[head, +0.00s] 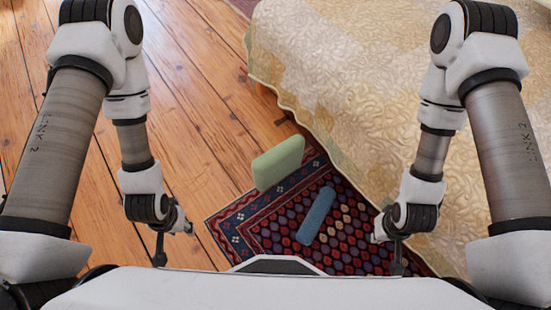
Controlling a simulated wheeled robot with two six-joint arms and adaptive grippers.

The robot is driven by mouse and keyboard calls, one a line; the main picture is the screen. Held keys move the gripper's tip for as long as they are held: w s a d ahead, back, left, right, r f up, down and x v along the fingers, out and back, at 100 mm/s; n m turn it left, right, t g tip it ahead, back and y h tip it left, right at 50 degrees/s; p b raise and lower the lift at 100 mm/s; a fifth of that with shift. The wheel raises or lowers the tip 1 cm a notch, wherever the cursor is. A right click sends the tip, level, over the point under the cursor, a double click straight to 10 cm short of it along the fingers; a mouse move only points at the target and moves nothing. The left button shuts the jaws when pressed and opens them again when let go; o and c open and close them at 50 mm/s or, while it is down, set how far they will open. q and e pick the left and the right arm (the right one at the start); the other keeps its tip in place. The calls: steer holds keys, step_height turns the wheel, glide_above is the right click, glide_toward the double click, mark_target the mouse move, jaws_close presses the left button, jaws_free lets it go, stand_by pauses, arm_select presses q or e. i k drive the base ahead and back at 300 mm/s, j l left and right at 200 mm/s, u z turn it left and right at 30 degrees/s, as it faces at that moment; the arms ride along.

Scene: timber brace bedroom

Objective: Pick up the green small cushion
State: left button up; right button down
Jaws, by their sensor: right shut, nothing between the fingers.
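The green small cushion (278,164) stands on its edge at the far-left part of a patterned rug, close to the bed's side. My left gripper (176,247) hangs low at the left, over the wooden floor, well apart from the cushion; its fingers are mostly hidden, so I cannot tell whether it is open. My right gripper (388,250) hangs low at the right, over the rug, also apart from the cushion. It is shut and empty.
A blue cushion-like block (316,216) lies on the rug (262,232) between my grippers and the green cushion. The bed with a cream quilted cover (350,70) fills the right and back. Bare wooden floor (195,120) is clear at the left.

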mark_target(270, 168)
steer(key=i+j, duration=0.1)
steer(key=j, duration=0.3)
steer(key=i+j, duration=0.15)
steer(key=j, duration=0.2)
steer(key=i+j+z, duration=0.1)
steer(key=j, duration=0.3)
steer(key=i+j, duration=0.1)
steer(key=j, duration=0.25)
steer(key=i+j, duration=0.1)
steer(key=j, duration=0.3)
steer(key=j+z, duration=0.15)
steer(key=z, duration=1.95)
